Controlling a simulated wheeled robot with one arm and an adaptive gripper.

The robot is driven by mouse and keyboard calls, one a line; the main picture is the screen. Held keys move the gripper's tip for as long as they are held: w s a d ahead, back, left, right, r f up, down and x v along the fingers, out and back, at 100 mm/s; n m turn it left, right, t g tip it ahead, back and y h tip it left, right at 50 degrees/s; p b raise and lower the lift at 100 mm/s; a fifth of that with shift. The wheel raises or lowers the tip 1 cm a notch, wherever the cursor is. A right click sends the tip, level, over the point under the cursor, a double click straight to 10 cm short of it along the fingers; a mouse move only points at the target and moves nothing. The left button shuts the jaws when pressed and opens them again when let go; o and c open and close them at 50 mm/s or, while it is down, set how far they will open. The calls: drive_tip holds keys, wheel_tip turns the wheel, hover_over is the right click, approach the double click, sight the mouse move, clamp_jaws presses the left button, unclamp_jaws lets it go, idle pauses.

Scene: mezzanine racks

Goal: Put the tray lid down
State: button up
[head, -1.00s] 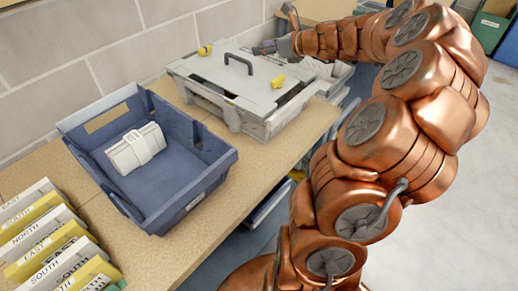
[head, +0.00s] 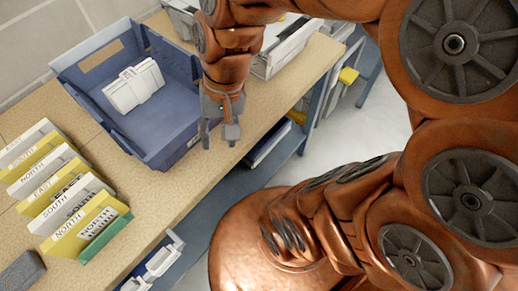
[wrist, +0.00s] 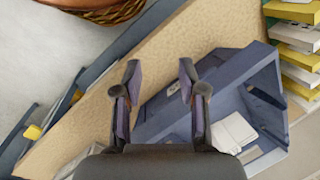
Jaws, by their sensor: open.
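The pale grey tray (head: 285,48) stands on the bench at the top of the head view, mostly hidden behind my arm and cut off by the frame edge. Its lid, with a dark handle, cannot be made out clearly now. My gripper (head: 219,132) points down over the bench's front edge, beside the right side of the blue bin. In the wrist view my gripper (wrist: 160,82) has its two fingers wide apart with nothing between them, above the wooden bench top and next to the bin.
A blue bin (head: 185,152) on the bench holds a white strapped packet (head: 133,86). Upright labelled cards (head: 75,205) stand at the front left, with a dark block (head: 20,270) nearby. The wooden bench top (head: 165,200) is bare in front of the bin. A lower shelf lies under the bench.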

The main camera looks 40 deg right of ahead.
drive_tip(key=s+d+f+n+g+h, duration=0.1)
drive_tip(key=s+d+n+h, duration=0.1)
drive_tip(key=s+d+n, duration=0.2)
drive_tip(key=s, duration=0.3)
drive_tip(key=shift+s+f+h, duration=0.2)
drive_tip(key=shift+s+h, duration=0.2)
wheel_tip(320, 180, up, 5)
drive_tip(key=p, duration=0.5)
drive_tip(key=shift+r, duration=0.15)
